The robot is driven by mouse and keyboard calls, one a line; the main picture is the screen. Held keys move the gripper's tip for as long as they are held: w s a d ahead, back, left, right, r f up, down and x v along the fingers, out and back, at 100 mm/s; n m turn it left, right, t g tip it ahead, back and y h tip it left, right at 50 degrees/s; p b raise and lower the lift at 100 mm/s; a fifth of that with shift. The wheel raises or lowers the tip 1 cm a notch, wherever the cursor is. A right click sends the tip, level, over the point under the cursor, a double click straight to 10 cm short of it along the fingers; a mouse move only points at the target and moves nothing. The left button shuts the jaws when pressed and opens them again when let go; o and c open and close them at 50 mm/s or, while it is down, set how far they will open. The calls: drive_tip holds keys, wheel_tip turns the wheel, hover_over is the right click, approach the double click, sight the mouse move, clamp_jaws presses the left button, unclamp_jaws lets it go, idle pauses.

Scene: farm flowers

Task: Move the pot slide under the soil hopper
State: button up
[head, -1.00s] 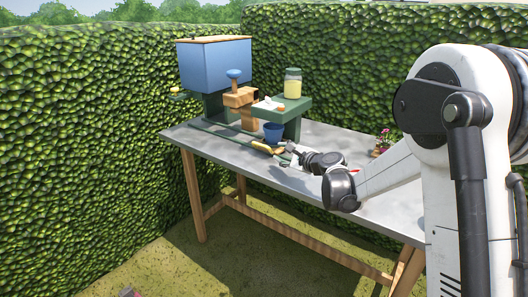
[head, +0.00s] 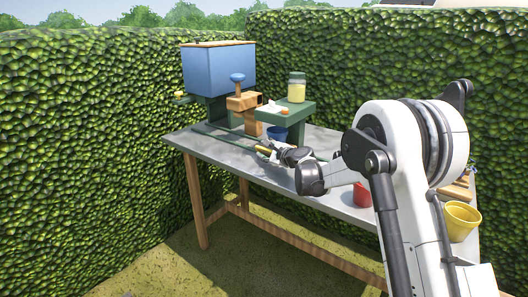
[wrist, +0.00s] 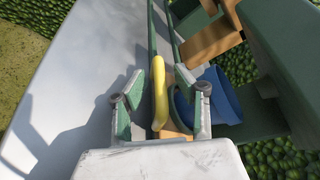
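The soil hopper (head: 218,70) is a blue box with a wooden rim on a green stand at the table's far left end. The pot slide has a yellow handle (wrist: 159,92) beside a dark green rail; in the head view the handle (head: 262,149) is partly hidden by my gripper. A blue pot (head: 277,134) stands by the slide under a green shelf, and it also shows in the wrist view (wrist: 220,100). My gripper (wrist: 159,88) is open, with the handle between its fingers and gaps on both sides. Contact with the handle is not visible.
A jar (head: 297,88) stands on the green shelf (head: 285,112). A wooden block with a blue knob (head: 237,78) is beside the hopper. A red pot (head: 362,195) and a yellow pot (head: 459,221) are at the right. The grey tabletop's left front is clear.

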drive_tip(key=shift+w, duration=0.1)
clamp_jaws()
idle(0.4)
